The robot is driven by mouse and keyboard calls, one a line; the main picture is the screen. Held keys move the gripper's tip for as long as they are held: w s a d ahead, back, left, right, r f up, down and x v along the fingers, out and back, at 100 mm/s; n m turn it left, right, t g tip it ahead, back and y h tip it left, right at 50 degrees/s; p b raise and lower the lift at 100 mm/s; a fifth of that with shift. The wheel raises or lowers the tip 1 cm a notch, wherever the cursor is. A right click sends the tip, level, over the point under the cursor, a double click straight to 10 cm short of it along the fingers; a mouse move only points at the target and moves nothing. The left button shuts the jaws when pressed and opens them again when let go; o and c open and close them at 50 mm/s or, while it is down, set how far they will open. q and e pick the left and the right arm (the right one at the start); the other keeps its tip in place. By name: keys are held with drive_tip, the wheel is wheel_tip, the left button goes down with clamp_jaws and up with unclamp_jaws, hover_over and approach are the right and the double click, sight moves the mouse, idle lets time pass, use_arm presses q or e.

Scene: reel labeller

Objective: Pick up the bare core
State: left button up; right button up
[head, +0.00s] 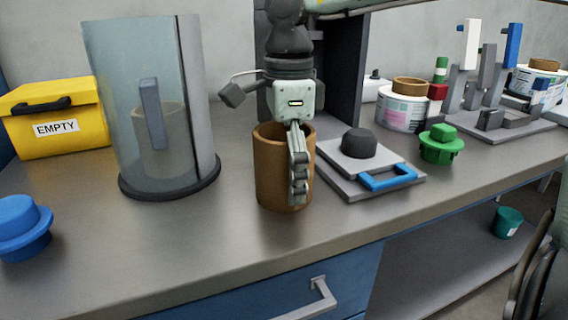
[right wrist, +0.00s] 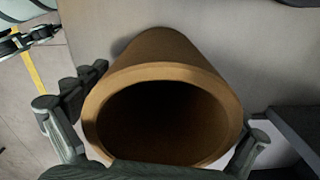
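The bare core (head: 270,170) is a brown cardboard tube, open at the top, standing upright on the grey bench near its front edge. My right gripper (head: 298,165) points down over it, with one finger in front of the core's near side. In the right wrist view the core (right wrist: 233,100) shows its round mouth between the two spread fingers (right wrist: 160,130), one on each side. Narrow gaps show beside the rim, so the gripper looks open around the core. The far finger is hidden in the head view.
A clear cylinder (head: 125,110) on a dark base and a yellow EMPTY box (head: 58,125) stand to the left. A blue knobbed piece (head: 22,228) is front left. A grey plate with blue handle (head: 388,178) sits close right, beside a green knobbed piece (head: 440,145).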

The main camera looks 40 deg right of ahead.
drive_tip(key=c, duration=0.8)
